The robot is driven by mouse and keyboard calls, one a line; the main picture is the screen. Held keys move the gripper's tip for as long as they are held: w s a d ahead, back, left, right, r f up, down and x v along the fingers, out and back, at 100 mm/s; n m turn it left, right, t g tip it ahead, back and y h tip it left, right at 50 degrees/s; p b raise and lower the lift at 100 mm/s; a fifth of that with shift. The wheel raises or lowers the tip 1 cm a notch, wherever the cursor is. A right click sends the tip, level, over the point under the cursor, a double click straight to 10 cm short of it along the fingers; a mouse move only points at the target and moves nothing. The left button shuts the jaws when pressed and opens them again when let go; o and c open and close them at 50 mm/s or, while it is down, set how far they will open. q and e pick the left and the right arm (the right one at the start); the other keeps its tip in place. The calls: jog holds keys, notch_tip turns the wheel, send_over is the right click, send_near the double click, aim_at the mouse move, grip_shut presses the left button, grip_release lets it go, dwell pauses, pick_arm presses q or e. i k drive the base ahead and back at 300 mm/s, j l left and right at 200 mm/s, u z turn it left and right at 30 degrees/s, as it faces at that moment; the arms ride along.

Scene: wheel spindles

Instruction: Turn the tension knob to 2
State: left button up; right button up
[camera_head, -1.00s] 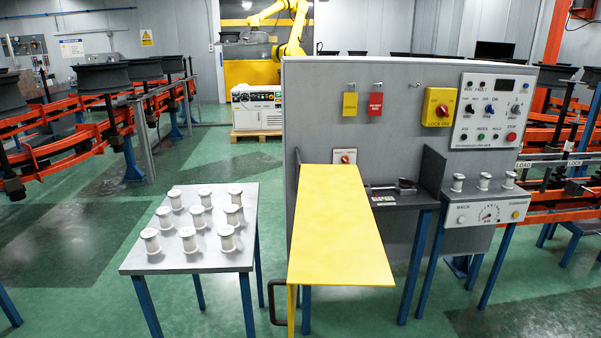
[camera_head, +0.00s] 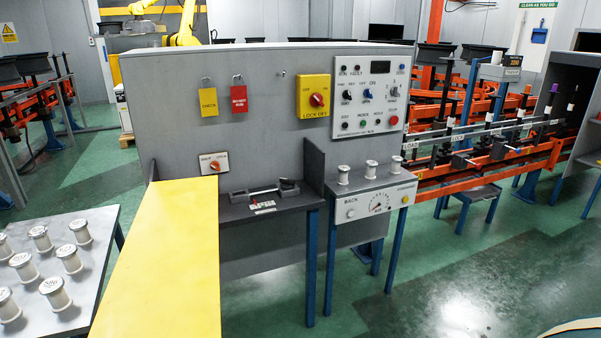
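A round dial with a scale and pointer (camera_head: 379,203) sits on the white front panel (camera_head: 352,213) of the small stand at the right end of the grey machine. A BACK button is left of the dial and a yellow button is right of it. The upper control panel (camera_head: 371,95) carries several knobs and buttons, including a blue-marked knob (camera_head: 367,96). I cannot read which knob is labelled tension or its setting. Neither of my grippers is in view.
Three white spools (camera_head: 371,168) stand on top of the small stand. Green floor (camera_head: 450,270) is open at right.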

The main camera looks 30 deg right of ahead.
aim_at(285, 183)
jog(key=i+l, duration=0.15)
jog(key=l, duration=0.25)
jog(key=i+l, duration=0.15)
jog(key=l, duration=0.25)
jog(key=i+l, duration=0.15)
jog(key=l, duration=0.25)
jog(key=i+l, duration=0.15)
jog(key=l, duration=0.25)
jog(key=i+l, duration=0.15)
jog(key=l, duration=0.25)
jog(key=i+l, duration=0.15)
jog(key=l, duration=0.25)
jog(key=i+l, duration=0.2)
jog(key=l, duration=0.2)
jog(key=i+l, duration=0.15)
jog(key=l, duration=0.2)
